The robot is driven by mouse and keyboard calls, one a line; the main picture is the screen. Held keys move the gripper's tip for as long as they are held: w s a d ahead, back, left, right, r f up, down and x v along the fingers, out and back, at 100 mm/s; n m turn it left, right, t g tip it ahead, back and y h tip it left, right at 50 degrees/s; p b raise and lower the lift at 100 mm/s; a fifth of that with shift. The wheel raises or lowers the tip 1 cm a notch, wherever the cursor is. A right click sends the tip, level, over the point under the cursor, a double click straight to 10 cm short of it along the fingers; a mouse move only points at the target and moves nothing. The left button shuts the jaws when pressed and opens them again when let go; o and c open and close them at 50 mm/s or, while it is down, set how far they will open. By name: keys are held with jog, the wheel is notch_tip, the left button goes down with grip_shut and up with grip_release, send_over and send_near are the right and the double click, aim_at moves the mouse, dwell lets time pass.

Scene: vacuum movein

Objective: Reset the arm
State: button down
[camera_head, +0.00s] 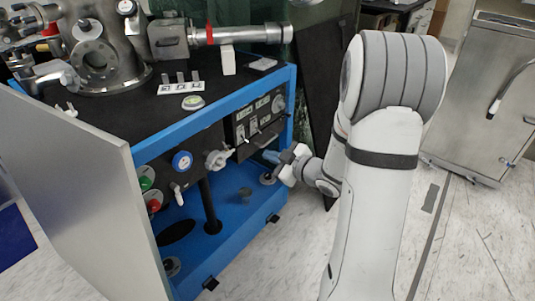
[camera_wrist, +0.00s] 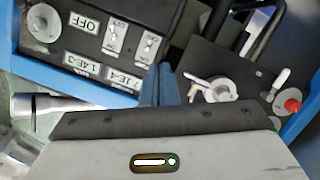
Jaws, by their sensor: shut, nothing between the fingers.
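My arm (camera_head: 385,170) rises at the right of the head view and bends down toward the blue-framed vacuum cart. My gripper (camera_head: 268,155) is at the cart's right front, close to the black control panel (camera_head: 258,118). In the wrist view my gripper (camera_wrist: 158,70) shows as two blue-grey fingers side by side, shut and empty. Beyond the fingertips is the panel with its OFF label (camera_wrist: 86,24), two switches and number labels. Whether the fingertips touch anything is hard to tell.
The cart (camera_head: 215,112) carries a steel chamber (camera_head: 98,62) and a metal tube (camera_head: 245,35) on top. A grey panel (camera_head: 85,190) stands at left. A steel cabinet (camera_head: 490,100) stands right; floor between is open.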

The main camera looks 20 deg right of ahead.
dwell(0.3)
jog(key=s+d+r+m+g+h+p, duration=0.2)
jog(key=r+m+h+p, duration=0.15)
jog(key=r+p, duration=0.65)
jog(key=s+d+r+m+g+h+p, duration=0.1)
jog(key=s+d+r+m+h+p, duration=0.3)
jog(key=r+p, duration=0.6)
jog(key=s+a+r+m+g+p, duration=0.2)
jog(key=s+a+r+g+p, duration=0.2)
jog(key=s+r, duration=0.5)
jog(key=s+a+r+m+g+p, duration=0.2)
jog(key=s+a+r+p, duration=0.4)
jog(key=s+r+p, duration=0.3)
jog(key=shift+s+a+r+g, duration=0.2)
jog(key=shift+s+r+g, duration=0.4)
jog(key=shift+s+g, duration=0.3)
